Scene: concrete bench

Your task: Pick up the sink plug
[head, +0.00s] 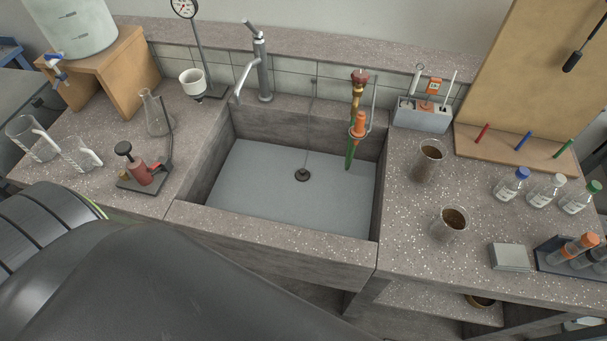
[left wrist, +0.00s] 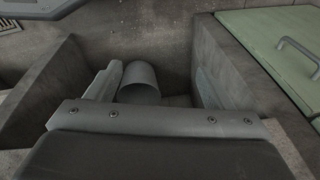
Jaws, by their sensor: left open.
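The sink plug (head: 302,175) is a small dark disc lying on the grey floor of the sink (head: 250,180). A thin chain runs from it up to the sink's back edge. My left arm fills the lower left of the head view, and its gripper does not show there. In the left wrist view my left gripper (left wrist: 158,75) has its two fingers apart. A grey cylinder (left wrist: 138,84) shows beyond and between them, not held. The plug does not show in the left wrist view. My right gripper is in neither view.
A tap (head: 262,65) and a brass and red fitting with a green tube (head: 350,150) stand at the sink's back. A red burner-like device (head: 143,172) and glassware flank the left. Brown-filled beakers (head: 428,158) stand on the right. A green panel (left wrist: 280,40) shows in the wrist view.

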